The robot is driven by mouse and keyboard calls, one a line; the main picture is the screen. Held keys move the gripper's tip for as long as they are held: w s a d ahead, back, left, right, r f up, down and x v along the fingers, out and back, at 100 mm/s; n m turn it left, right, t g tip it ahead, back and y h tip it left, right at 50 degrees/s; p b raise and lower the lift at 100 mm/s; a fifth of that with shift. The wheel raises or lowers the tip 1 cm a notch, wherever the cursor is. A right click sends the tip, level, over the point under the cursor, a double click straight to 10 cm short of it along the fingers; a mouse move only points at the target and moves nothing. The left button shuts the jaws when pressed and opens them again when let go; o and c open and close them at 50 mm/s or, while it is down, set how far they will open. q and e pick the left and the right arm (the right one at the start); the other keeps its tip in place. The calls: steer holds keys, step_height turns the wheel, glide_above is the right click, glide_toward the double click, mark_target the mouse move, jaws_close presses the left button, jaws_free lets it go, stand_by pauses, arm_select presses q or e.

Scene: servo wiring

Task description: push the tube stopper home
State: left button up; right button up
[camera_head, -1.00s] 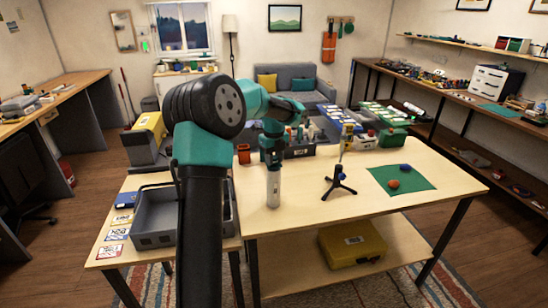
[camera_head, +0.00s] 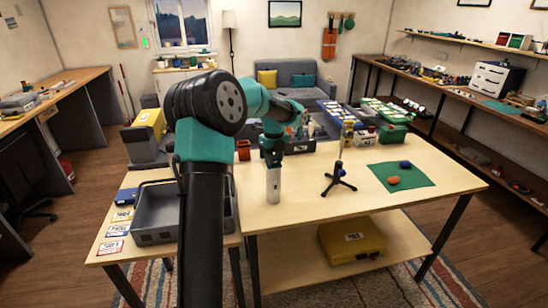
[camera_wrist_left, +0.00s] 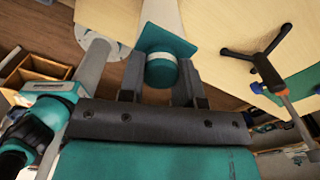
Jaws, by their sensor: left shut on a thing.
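A pale, whitish tube (camera_head: 273,186) stands upright on the table in the head view, directly under my left gripper (camera_head: 272,158). In the left wrist view, my left gripper (camera_wrist_left: 158,86) is shut on a teal round stopper (camera_wrist_left: 160,72) with a white band. A flat teal square piece (camera_wrist_left: 172,40) sits just beyond the stopper, and the pale tube (camera_wrist_left: 164,12) runs on past it. The fingers and the square piece hide the joint between stopper and tube, so I cannot tell how deep the stopper sits. My right gripper is not in view.
A black tripod stand (camera_head: 338,181) is right of the tube. A grey tray (camera_head: 155,237) is at the left. Bins and boxes line the back edge. The front middle is clear.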

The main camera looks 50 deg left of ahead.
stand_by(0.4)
arm_select(q)
steer(key=shift+r, duration=2.3)
steer(key=shift+w, duration=0.15)
